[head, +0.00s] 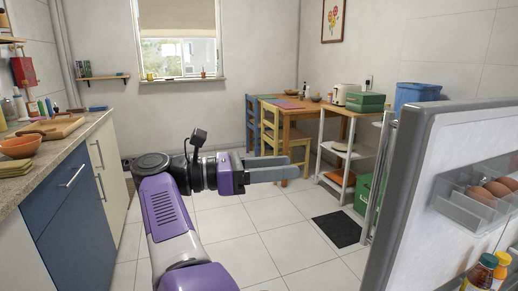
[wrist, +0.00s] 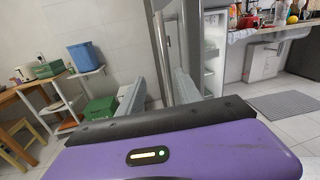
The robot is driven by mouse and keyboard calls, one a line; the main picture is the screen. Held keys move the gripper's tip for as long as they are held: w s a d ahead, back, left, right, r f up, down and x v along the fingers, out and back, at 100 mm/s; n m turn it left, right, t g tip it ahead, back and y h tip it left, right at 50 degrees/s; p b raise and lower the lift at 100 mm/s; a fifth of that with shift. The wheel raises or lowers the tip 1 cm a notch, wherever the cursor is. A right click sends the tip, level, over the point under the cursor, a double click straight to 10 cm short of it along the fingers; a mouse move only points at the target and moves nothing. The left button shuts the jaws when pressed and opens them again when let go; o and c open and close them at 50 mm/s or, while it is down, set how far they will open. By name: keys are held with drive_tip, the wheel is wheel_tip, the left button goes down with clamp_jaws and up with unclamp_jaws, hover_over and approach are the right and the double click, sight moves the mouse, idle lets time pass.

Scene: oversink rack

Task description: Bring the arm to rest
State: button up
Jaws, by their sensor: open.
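My gripper (head: 282,168) is held out over the floor in the middle of the head view, its fingers pointing right. The two grey fingers stand apart with nothing between them. In the wrist view my gripper (wrist: 158,90) also shows open and empty, with a gap between its fingers. My purple arm reaches up from the bottom of the head view and bends to the right at the wrist.
An open fridge door (head: 425,195) with eggs (head: 481,196) and bottles stands at right. A counter (head: 50,150) with an orange bowl (head: 19,147) runs along the left. A wooden table (head: 293,108), chairs and a shelf (head: 345,150) stand behind.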

drive_tip(key=w+d+r+n+t+h, duration=0.1)
drive_tip(key=w+r+n+t+h, duration=0.2)
drive_tip(key=w+r+n+t, duration=0.35)
drive_tip(key=s+d+f+m+t+y, duration=0.4)
drive_tip(key=s+f+m+t+y, duration=0.3)
drive_tip(key=s+f+m+y, duration=0.7)
drive_tip(key=s+d+f+m+t+y, duration=0.3)
drive_tip(key=s+f+m+t+y, duration=0.55)
drive_tip(key=f+m, duration=0.65)
drive_tip(key=s+d+f+g+h, duration=0.1)
drive_tip(key=s+d+f+g, duration=0.2)
drive_tip(key=s, duration=0.8)
drive_tip(key=s+d+f+n+g, duration=0.15)
drive_tip(key=s+g, duration=0.25)
drive_tip(key=s, duration=0.7)
drive_tip(key=s+d+f+g+h, duration=0.1)
drive_tip(key=s+d+f+g, duration=0.25)
drive_tip(key=s, duration=0.75)
wheel_tip(320, 180, up, 23)
drive_tip(key=p, duration=2.2)
drive_tip(key=shift+w+a, duration=0.15)
drive_tip(key=shift+w, duration=0.05)
